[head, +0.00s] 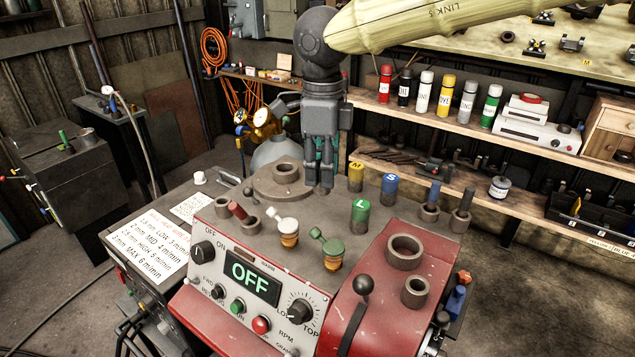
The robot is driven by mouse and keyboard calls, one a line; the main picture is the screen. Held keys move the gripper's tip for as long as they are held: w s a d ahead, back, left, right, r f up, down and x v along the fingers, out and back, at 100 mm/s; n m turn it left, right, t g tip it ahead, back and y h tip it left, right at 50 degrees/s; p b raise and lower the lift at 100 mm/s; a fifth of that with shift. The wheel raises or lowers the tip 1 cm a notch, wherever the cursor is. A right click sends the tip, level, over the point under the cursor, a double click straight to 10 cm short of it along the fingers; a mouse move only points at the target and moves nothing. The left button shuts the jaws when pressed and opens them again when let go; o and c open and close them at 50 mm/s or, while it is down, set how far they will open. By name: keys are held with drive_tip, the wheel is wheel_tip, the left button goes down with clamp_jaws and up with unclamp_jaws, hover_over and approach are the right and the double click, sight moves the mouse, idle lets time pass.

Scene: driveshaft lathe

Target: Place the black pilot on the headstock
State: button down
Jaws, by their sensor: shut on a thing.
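My gripper (325,182) points down over the back of the grey top of the red headstock (330,250), just right of a wide flanged ring (284,182). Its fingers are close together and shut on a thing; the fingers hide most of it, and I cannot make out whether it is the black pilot. Two dark pegs stand upright in grey collars at the right of the top, one bluish (435,191) and one dark grey (467,200). A red peg (237,210) leans by grey collars at the left.
Yellow (356,177), blue (390,188) and green (361,215) topped cylinders stand right of my gripper. Two capped oilers (288,232) and two open rings (404,249) are nearer. A black-knobbed lever (363,287) rises in front. Spray cans line the shelf (470,125) behind.

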sight(321, 188)
drive_tip(key=f, duration=0.2)
drive_tip(key=w+f+p, duration=0.1)
drive_tip(key=f, duration=0.2)
drive_tip(key=shift+w+p, duration=0.2)
drive_tip(key=shift+p, duration=0.1)
drive_tip(key=shift+s+f, duration=0.15)
drive_tip(key=shift+f, duration=0.15)
drive_tip(key=shift+s+r, duration=0.3)
drive_tip(key=shift+s, duration=0.6)
drive_tip(key=shift+w+f, duration=0.2)
drive_tip(key=shift+w, duration=0.05)
drive_tip(key=c, duration=1.2)
unclamp_jaws()
drive_tip(key=shift+w+f, duration=0.35)
drive_tip(key=shift+w, duration=0.1)
drive_tip(key=shift+o, duration=0.4)
drive_tip(key=shift+s+r, duration=0.25)
drive_tip(key=shift+s, duration=0.2)
drive_tip(key=shift+w, duration=0.25)
drive_tip(key=shift+w+r, duration=0.1)
drive_tip(key=shift+r, duration=0.25)
wheel_tip(321, 188, up, 11)
drive_tip(key=b, duration=0.3)
drive_tip(key=shift+r, duration=0.2)
drive_tip(key=shift+s, duration=0.2)
